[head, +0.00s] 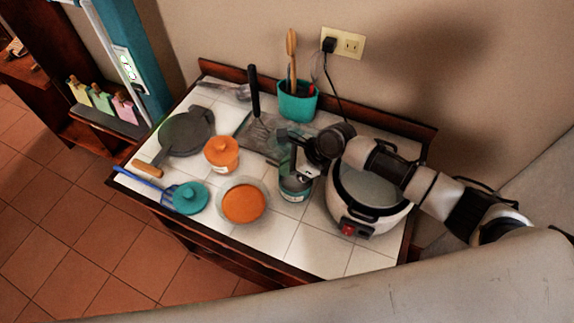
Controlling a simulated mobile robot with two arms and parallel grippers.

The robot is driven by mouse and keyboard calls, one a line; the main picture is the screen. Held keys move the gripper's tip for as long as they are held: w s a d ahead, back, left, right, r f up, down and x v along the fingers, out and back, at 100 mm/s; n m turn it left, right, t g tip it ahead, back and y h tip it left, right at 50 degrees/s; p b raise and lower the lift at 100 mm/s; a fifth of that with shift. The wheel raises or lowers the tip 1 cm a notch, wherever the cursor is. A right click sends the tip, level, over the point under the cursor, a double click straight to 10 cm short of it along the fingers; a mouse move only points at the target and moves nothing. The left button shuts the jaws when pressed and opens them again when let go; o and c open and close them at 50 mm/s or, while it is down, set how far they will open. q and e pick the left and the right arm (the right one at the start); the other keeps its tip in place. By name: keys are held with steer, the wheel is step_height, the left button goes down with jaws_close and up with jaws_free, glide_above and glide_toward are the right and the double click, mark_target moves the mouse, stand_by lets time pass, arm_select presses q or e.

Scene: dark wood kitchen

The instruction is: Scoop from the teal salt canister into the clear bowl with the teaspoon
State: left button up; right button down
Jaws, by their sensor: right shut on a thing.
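The teal salt canister (296,189) stands open near the middle of the tiled counter, with a pale label on its side. The clear bowl (265,209) stands just left of it and holds something orange. My right gripper (291,158) is over the canister's mouth, pointing down, and is shut on a thin thing that I take for the teaspoon. The teaspoon cannot be made out clearly; gripper and canister hide it. A teal lid (189,198) with a knob lies at the counter's front left. My left gripper is not in view.
A white cooker (352,212) stands right of the canister, under my right arm. An orange lidded jar (222,155), a dark pan (186,132), a blue spatula (146,179) and a teal utensil holder (297,104) are around. The front right tiles are clear.

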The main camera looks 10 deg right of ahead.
steer(key=shift+a+r+p, duration=0.1)
steer(key=shift+r+p, duration=1.3)
steer(key=shift+p, duration=0.1)
step_height(320, 180, up, 2)
steer(key=shift+a+r+p, duration=0.1)
steer(key=shift+p, duration=0.95)
steer(key=shift+w+a+h+b, duration=0.1)
steer(key=shift+a+h+b, duration=0.2)
steer(key=shift+h, duration=0.1)
steer(key=shift+w+a+r+g+h, duration=0.2)
steer(key=shift+a+r+g+h, duration=0.3)
steer(key=shift+h, duration=0.7)
steer(key=shift+r, duration=0.2)
